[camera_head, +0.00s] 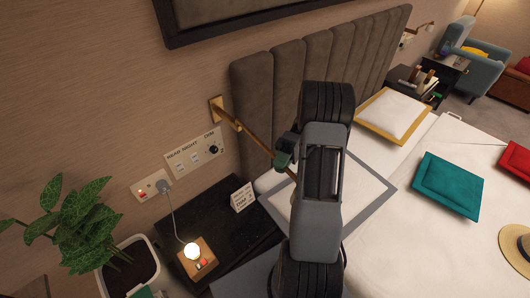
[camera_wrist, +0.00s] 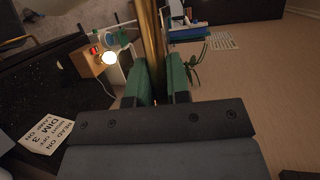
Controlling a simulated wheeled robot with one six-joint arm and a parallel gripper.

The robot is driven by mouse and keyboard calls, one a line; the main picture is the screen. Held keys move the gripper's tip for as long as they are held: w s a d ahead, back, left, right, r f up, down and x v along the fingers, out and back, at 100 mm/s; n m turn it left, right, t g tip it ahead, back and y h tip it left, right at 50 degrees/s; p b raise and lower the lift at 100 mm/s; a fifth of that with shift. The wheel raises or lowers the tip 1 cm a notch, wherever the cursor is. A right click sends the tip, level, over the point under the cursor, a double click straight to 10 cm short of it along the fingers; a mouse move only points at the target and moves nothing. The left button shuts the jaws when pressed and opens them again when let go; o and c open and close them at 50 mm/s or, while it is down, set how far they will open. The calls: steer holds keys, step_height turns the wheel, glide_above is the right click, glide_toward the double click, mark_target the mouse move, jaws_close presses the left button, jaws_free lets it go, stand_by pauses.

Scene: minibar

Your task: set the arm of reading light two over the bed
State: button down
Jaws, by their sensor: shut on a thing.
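A brass reading light arm (camera_head: 257,138) runs from a brass wall mount (camera_head: 217,112) beside the headboard, out over the black bedside table and towards the near pillow. My gripper (camera_head: 283,159) is shut on this light arm near its outer part; my own arm hides its far end. In the wrist view the brass rod (camera_wrist: 151,40) passes between the two green fingers of my gripper (camera_wrist: 158,78). The bed (camera_head: 405,185) lies to the right of the light. I cannot read a number on the light.
The black bedside table (camera_head: 250,233) holds a small card (camera_head: 242,197) and a wooden box with a glowing bulb (camera_head: 193,252). A wall panel (camera_head: 194,152) sits behind. The padded headboard (camera_head: 288,75) stands close to the light arm. Another brass light (camera_head: 415,29) is at the far side.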

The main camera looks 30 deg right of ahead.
steer(key=shift+w+d+r+n+g+p, duration=0.15)
steer(key=shift+d+n+g+p, duration=0.15)
steer(key=shift+d+p, duration=0.4)
steer(key=shift+d+h, duration=0.1)
steer(key=shift+h, duration=0.2)
steer(key=c, duration=1.1)
jaws_free()
